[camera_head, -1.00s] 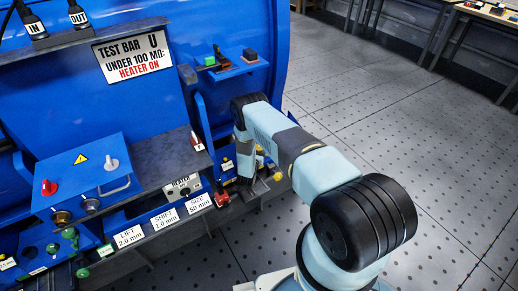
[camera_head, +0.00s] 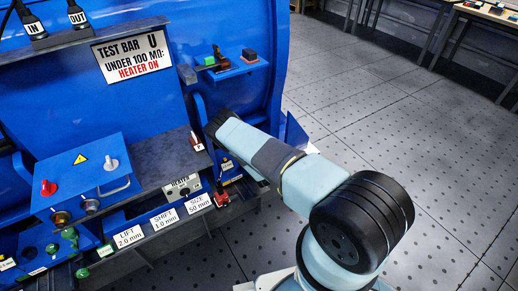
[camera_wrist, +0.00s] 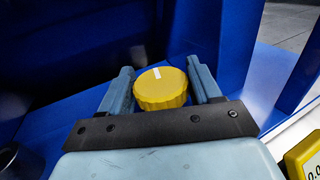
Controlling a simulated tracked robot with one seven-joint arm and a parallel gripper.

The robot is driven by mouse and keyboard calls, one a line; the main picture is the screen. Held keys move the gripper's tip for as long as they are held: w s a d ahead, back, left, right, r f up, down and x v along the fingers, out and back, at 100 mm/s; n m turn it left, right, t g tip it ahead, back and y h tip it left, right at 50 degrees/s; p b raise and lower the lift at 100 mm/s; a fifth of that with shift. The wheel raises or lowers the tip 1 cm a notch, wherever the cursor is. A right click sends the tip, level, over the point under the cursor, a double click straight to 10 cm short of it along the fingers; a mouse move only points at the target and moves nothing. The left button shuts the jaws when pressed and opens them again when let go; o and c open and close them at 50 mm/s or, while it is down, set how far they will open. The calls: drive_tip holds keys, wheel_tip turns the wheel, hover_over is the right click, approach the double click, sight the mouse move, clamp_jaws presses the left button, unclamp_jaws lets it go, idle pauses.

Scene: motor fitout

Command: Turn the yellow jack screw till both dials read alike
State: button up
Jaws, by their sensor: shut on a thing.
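The yellow jack screw knob (camera_wrist: 161,91), ribbed at its edge with a white mark on top, sits between the two fingers of my gripper (camera_wrist: 161,88) in the wrist view. The fingers are shut on it from both sides. The white mark points up and slightly left in that view. A yellow dial housing (camera_wrist: 305,155) shows at the lower right of the wrist view, with only part of its reading visible. In the head view my arm hides the knob and the gripper's fingers. I cannot read both dials.
A blue machine wall (camera_head: 150,110) stands behind, with a grey ledge (camera_head: 160,158) bearing labels. A blue shelf (camera_head: 236,70) with small blocks is above my arm. A red-based part (camera_head: 222,200) stands left of my wrist. The floor (camera_head: 400,130) at right is clear.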

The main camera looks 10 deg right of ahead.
drive_tip(key=shift+a+n+y, duration=0.1)
drive_tip(key=shift+n+y, duration=0.3)
drive_tip(key=shift+y, duration=0.2)
drive_tip(key=shift+w+r, duration=0.1)
drive_tip(key=o, duration=1)
drive_tip(key=shift+c, duration=0.2)
drive_tip(key=shift+r, duration=0.35)
wheel_tip(320, 180, up, 2)
drive_tip(key=shift+r, duration=0.2)
drive_tip(key=s+r, duration=0.9)
drive_tip(key=s, duration=0.5)
drive_tip(key=shift+r, duration=0.35)
